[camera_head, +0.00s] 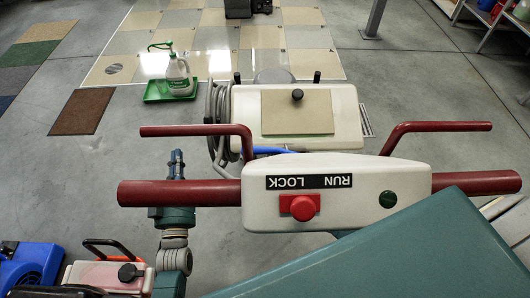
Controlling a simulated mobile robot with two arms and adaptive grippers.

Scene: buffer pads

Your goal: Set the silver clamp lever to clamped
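A floor machine stands in front of me. Its white control head (335,195) has an upside-down RUN LOCK label (309,181), a red knob (303,207) and a dark green button (388,199). Dark red bars (200,131) stick out on both sides. I cannot make out a silver clamp lever; it may be hidden behind the control head. My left gripper (176,163) is left of the head, beyond the thick left grip bar (150,193), which hides part of it. Its fingers are small and overlapped, so their opening is unclear. My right gripper is not in view.
The machine's white body (345,112) with a tan plate (297,118) and a coiled grey cable (217,120) lies beyond the head. A green tray (160,91) with a spray bottle (179,75) is at back left. Blue and red equipment (30,268) crowds the lower left.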

